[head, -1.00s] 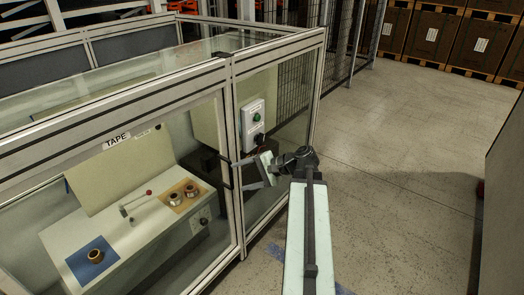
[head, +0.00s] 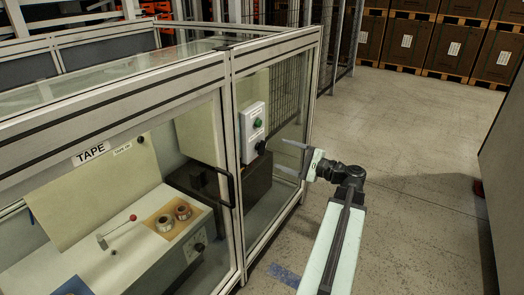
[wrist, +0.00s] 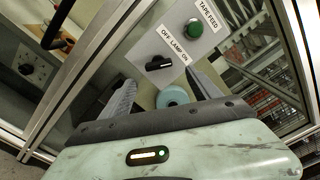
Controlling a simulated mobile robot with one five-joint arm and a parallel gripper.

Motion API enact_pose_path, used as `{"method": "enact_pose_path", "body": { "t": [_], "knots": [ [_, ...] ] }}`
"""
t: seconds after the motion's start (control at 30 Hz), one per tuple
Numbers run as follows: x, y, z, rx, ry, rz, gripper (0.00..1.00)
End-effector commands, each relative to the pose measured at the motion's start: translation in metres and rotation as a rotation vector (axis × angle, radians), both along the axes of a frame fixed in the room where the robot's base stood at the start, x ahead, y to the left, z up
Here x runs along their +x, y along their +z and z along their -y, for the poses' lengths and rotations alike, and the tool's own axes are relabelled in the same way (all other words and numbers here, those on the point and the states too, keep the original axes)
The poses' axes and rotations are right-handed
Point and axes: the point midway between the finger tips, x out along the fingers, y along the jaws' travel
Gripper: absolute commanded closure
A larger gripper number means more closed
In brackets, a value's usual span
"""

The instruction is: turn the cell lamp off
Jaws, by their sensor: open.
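A pale control box (head: 253,130) is mounted on the glazed side of the cell. It carries a green button (head: 257,123) and, below it, a black lamp knob (head: 261,146). The wrist view shows the black lamp knob (wrist: 188,66) beside a label reading "OFF LAMP ON"; its setting is hard to tell. The green button (wrist: 194,28) there is labelled "TAPE FEED". My gripper (head: 283,155) is open and empty, to the right of the knob and apart from it, with its fingers pointing left towards the box. In the wrist view, my gripper (wrist: 160,80) has its fingertips below the knob.
The framed glass cell, marked by a TAPE sign (head: 91,153), fills the left side. A black door handle (head: 226,184) is left of the box. Open floor (head: 410,150) lies to the right, with stacked brown crates (head: 405,40) behind and a grey panel at the right edge.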

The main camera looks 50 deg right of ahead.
Motion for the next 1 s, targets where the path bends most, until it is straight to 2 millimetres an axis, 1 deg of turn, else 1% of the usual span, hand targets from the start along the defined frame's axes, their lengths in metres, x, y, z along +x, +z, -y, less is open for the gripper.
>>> {"method": "enact_pose_path", "body": {
  "t": [0.2, 0.33, 0.4, 0.5, 0.7, 0.73, 0.77, 0.8, 0.87, 0.9, 0.93, 0.97, 1.0],
  "knots": [
    [0.043, 0.000, -0.012, 0.000, 0.010, -0.001, 0.28],
    [0.063, 0.000, -0.017, -0.001, 0.011, -0.001, 0.28],
    [0.070, 0.000, -0.019, -0.001, 0.012, -0.001, 0.28],
    [0.074, 0.000, -0.020, -0.001, 0.011, -0.001, 0.28],
    [0.074, 0.000, -0.021, -0.001, 0.011, -0.001, 0.28],
    [0.074, 0.000, -0.021, -0.001, 0.011, -0.001, 0.34],
    [0.075, 0.000, -0.021, -0.001, 0.012, -0.001, 0.42],
    [0.075, 0.000, -0.021, -0.001, 0.013, -0.002, 0.53],
    [0.075, 0.000, -0.021, -0.001, 0.013, -0.002, 0.70],
    [0.075, 0.000, -0.021, -0.001, 0.013, -0.002, 0.81],
    [0.075, 0.000, -0.021, -0.001, 0.013, -0.002, 0.89],
    [0.078, 0.000, -0.023, -0.001, 0.021, -0.002, 0.91],
    [0.077, 0.000, -0.023, -0.001, 0.018, -0.002, 0.91]
  ]
}}
